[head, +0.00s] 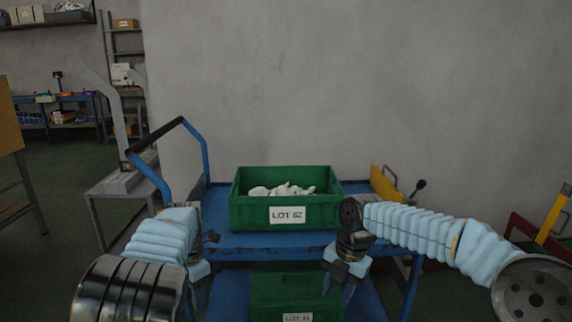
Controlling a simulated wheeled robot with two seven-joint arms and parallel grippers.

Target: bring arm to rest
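My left gripper (197,288) hangs at the lower left, in front of the blue cart's left side. Its own arm partly covers it, and its fingers are too hidden to judge. My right gripper (338,286) points down in front of the cart's front edge, right of centre. Its two fingers are apart with nothing visible between them. Both arms wear pale blue ribbed sleeves.
A green crate (320,213) labelled LOT, holding white socks (281,189), stands on the blue cart (222,241). Another green crate (290,284) is on the shelf below. A metal form (118,135) stands on a grey table at left. A grey wall is behind.

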